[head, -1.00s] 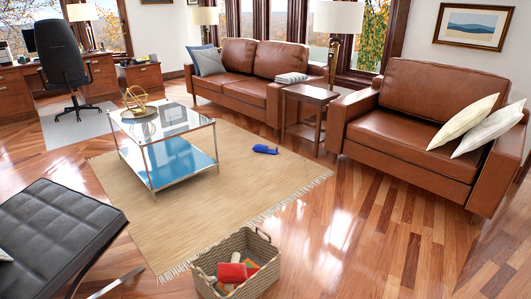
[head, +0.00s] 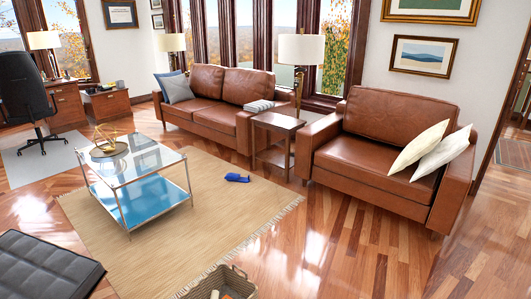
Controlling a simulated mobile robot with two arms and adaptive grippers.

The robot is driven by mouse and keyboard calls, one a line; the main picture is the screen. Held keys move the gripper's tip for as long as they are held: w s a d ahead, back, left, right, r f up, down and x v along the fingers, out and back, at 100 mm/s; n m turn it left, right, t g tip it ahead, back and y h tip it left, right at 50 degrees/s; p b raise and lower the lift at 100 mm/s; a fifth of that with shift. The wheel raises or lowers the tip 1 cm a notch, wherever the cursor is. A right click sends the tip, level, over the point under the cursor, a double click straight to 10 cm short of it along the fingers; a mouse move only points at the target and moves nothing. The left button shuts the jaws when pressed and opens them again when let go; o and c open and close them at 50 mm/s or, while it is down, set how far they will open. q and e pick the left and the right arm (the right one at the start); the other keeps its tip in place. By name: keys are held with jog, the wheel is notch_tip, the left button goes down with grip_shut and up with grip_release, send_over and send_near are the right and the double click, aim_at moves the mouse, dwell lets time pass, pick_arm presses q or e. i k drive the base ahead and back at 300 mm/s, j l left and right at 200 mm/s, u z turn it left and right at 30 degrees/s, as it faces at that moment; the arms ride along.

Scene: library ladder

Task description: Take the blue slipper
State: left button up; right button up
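The blue slipper (head: 237,178) lies on the beige rug (head: 165,232) in the head view, between the glass coffee table and the side table. It looks small and its details are hard to make out. Nothing touches it except the rug. Neither of my grippers shows in this view.
The glass coffee table (head: 160,157) stands left of the slipper. A brown sofa (head: 215,88), a side table (head: 277,122) and an armchair (head: 375,160) stand behind and right. A wicker basket (head: 240,277) is at the bottom edge, a black leather seat (head: 45,268) bottom left. Wood floor at right is clear.

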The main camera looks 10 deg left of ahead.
aim_at(230, 177)
jog(key=i+z, duration=0.4)
jog(key=i, duration=0.4)
jog(key=i+j+z, duration=0.1)
jog(key=i+z, duration=0.3)
jog(key=i, duration=0.4)
jog(key=i+u, duration=0.2)
jog(key=i, duration=0.3)
jog(key=i+l+u, duration=0.2)
jog(key=i, duration=0.25)
jog(key=i+u, duration=0.2)
jog(key=i, duration=0.3)
jog(key=i+l+u, duration=0.2)
jog(key=i, duration=0.25)
jog(key=i+j+u, duration=0.2)
jog(key=u, duration=0.2)
jog(key=i+u, duration=0.85)
jog(key=i+l+u, duration=0.15)
jog(key=i+u, duration=0.15)
jog(key=u, duration=0.15)
